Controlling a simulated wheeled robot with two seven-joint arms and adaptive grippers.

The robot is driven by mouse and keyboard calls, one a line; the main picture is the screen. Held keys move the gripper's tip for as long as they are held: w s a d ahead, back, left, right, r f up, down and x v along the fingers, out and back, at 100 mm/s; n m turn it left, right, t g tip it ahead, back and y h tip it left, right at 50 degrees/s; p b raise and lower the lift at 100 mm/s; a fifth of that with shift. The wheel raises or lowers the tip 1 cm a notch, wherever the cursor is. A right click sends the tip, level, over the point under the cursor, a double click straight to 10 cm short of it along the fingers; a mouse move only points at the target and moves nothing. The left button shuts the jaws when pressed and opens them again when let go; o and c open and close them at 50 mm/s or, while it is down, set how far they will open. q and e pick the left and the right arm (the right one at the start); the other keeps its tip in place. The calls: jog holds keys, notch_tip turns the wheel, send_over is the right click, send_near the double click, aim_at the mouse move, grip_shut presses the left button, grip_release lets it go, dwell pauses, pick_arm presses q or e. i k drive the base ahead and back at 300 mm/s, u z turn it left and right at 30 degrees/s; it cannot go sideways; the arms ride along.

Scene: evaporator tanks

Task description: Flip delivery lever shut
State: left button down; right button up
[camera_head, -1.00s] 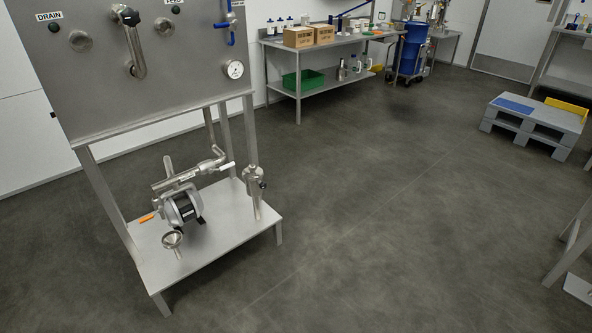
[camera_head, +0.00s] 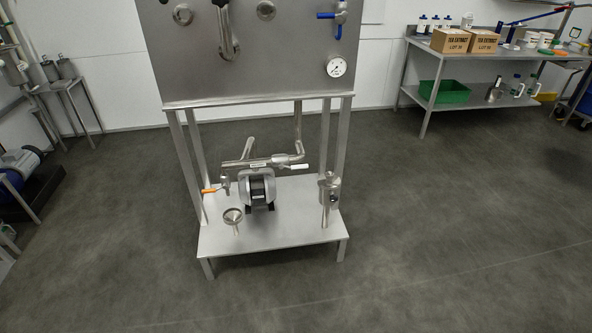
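A steel evaporator stand (camera_head: 272,238) is in the middle, with a pump (camera_head: 257,188) on its low shelf. A valve lever with a white handle (camera_head: 299,166) sticks out to the right, roughly level, from the pipework (camera_head: 262,162) above the pump. A lever with an orange handle (camera_head: 210,190) sticks out to the left, beside the pump. A blue-handled valve (camera_head: 328,16) is on the tank front (camera_head: 200,60) higher up. No label shows which lever is the delivery one, and the handles are small. Neither of my grippers is in view.
A funnel (camera_head: 233,215) and a steel filter housing (camera_head: 330,190) stand on the low shelf. A steel bench (camera_head: 424,60) with boxes and a green bin (camera_head: 445,92) is at the back right. Motor equipment (camera_head: 20,165) is at the left. The floor in front is clear.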

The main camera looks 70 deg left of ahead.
aim_at(281, 165)
jog(key=u, duration=0.7)
jog(key=i, duration=0.8)
jog(key=u, duration=0.8)
